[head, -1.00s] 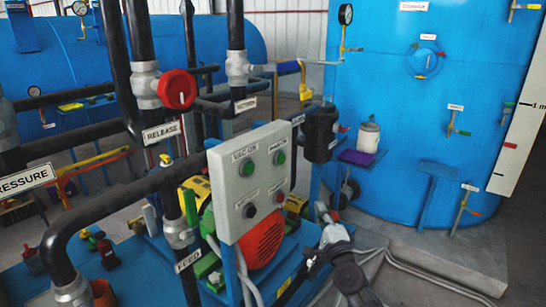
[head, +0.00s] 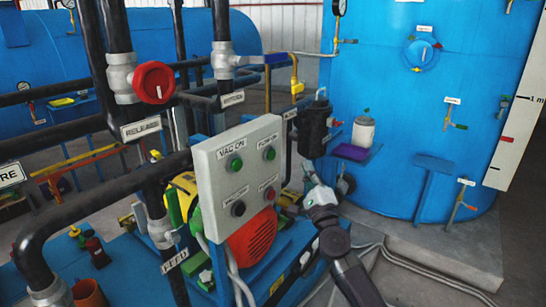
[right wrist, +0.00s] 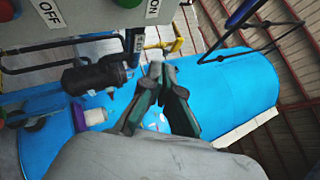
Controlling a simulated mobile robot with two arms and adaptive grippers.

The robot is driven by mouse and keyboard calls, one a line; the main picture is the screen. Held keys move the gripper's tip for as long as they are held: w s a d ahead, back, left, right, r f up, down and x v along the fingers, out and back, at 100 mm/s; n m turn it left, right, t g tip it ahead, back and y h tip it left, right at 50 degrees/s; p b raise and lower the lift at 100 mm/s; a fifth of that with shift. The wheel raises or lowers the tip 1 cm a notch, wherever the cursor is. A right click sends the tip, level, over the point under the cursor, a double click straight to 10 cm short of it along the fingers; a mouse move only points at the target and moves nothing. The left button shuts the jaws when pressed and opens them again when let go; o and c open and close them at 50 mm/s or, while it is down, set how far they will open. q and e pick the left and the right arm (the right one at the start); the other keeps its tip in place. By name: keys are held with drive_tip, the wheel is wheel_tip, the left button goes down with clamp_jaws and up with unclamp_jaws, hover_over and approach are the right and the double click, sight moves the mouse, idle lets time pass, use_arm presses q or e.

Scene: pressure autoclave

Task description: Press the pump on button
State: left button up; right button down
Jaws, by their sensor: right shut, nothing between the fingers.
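The pump on button (head: 270,153) is the green one at the upper right of the grey control box (head: 222,179), under a partly legible label. A green VAC ON button (head: 236,163) is left of it. Below are a black button (head: 238,208) and a red one (head: 270,193). My right gripper (head: 309,168) is shut and empty, right of the box and apart from it. In the right wrist view its closed fingertips (right wrist: 156,68) point up, below the box's edge. A green button (right wrist: 127,3) shows at that view's top edge. My left gripper is not in view.
A dark cylinder on pipework (head: 313,130) stands close behind my right gripper. A red release knob (head: 154,82) and black pipes are left of the box. The blue tank (head: 400,150) is behind, with a white container (head: 363,133) beside it.

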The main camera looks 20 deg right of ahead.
sight(271, 155)
drive_tip(key=w+a+b, duration=0.2)
drive_tip(key=w+a, duration=0.2)
drive_tip(key=w, duration=0.2)
drive_tip(key=shift+w, duration=0.3)
idle(1.3)
drive_tip(key=shift+w+a, duration=0.15)
drive_tip(key=shift+w, duration=0.2)
